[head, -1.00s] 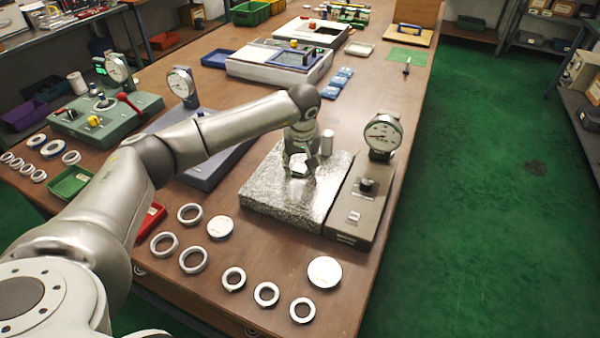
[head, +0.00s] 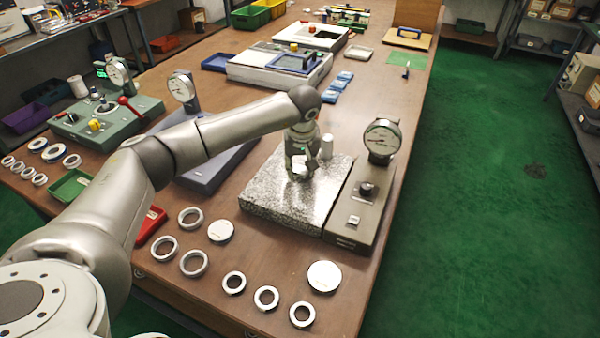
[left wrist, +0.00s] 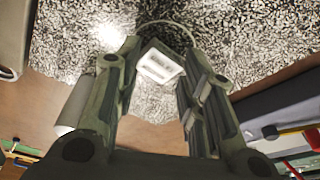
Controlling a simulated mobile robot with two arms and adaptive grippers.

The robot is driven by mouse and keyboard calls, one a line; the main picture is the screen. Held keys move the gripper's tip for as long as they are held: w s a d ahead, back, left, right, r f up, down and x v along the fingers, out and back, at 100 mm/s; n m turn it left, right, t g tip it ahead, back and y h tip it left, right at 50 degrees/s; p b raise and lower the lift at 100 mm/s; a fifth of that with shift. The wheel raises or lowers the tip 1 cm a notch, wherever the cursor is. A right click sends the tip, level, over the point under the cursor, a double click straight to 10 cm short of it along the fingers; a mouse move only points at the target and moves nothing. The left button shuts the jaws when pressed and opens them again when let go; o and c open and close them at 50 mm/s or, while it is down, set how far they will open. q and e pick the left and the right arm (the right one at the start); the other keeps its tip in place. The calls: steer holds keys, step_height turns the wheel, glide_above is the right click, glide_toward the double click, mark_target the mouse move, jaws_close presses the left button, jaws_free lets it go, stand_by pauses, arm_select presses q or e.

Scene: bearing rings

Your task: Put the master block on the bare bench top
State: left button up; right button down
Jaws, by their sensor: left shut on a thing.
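The master block (left wrist: 162,64), a small pale rectangular block, is between the fingertips of my left gripper (left wrist: 160,75) in the left wrist view. My left gripper is shut on it. In the head view this gripper (head: 300,172) points down at the speckled granite plate (head: 270,207), and the fingers mostly hide the block. I cannot tell whether the block touches the plate. Bare brown bench top (head: 385,240) shows right of the plate and the grey gauge stand. My right gripper is not in view.
A grey dial gauge stand (head: 352,222) stands right against the plate. A pale cylinder (head: 327,147) stands behind the gripper. Several metal rings (head: 266,297) and two discs (head: 324,276) lie at the front. A blue-grey gauge base (head: 205,170) is to the left.

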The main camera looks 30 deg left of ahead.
mark_target(300, 170)
arm_select(q)
steer(key=shift+r+p, duration=0.5)
steer(key=shift+r, duration=0.55)
steer(key=shift+r+p, duration=0.65)
steer(key=shift+r, duration=0.45)
steer(key=shift+s, duration=0.1)
